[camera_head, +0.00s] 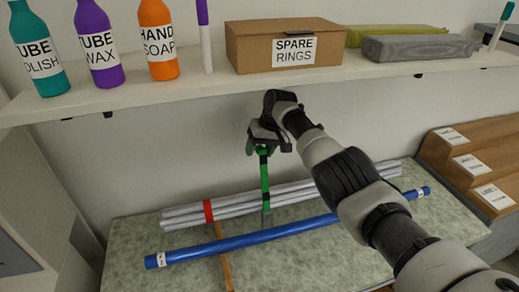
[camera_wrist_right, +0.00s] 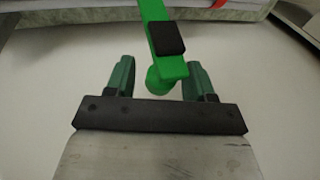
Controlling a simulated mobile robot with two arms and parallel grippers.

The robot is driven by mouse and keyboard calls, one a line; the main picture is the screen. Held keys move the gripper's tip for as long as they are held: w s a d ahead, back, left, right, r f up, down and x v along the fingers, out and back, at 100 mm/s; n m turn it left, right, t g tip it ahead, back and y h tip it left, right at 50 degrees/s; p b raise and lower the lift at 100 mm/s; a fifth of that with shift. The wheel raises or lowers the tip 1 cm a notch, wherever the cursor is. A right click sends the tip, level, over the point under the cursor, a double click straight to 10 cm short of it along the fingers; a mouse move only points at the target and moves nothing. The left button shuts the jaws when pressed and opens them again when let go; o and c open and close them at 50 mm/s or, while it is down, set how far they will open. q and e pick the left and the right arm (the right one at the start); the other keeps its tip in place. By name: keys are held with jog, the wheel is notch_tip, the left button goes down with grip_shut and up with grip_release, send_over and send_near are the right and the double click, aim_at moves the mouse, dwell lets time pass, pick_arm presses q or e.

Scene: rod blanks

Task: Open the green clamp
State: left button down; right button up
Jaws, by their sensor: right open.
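The green clamp (camera_head: 265,178) stands upright at a bundle of grey rods (camera_head: 290,196) on the bench. Its lower end, grey, reaches down at the front of the bundle near the blue tube. My right gripper (camera_head: 258,147) is at the clamp's top end. In the right wrist view, the green clamp (camera_wrist_right: 160,28) comes in from the top, with a black pad on it and a round green knob below. The knob lies between the two separated fingers of my right gripper (camera_wrist_right: 159,80); I cannot tell whether they touch it. My left gripper is not in view.
A long blue tube (camera_head: 250,241) lies in front of the bundle, which has a red band (camera_head: 208,211). A shelf (camera_head: 130,98) above holds bottles and a SPARE RINGS box (camera_head: 272,45). A brown labelled rack (camera_head: 450,150) stands right. Bench (camera_head: 130,235) is clear at front left.

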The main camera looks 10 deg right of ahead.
jog(key=b+v, duration=0.1)
jog(key=v, duration=0.6)
jog(key=shift+r, duration=0.2)
jog(key=shift+d, duration=0.1)
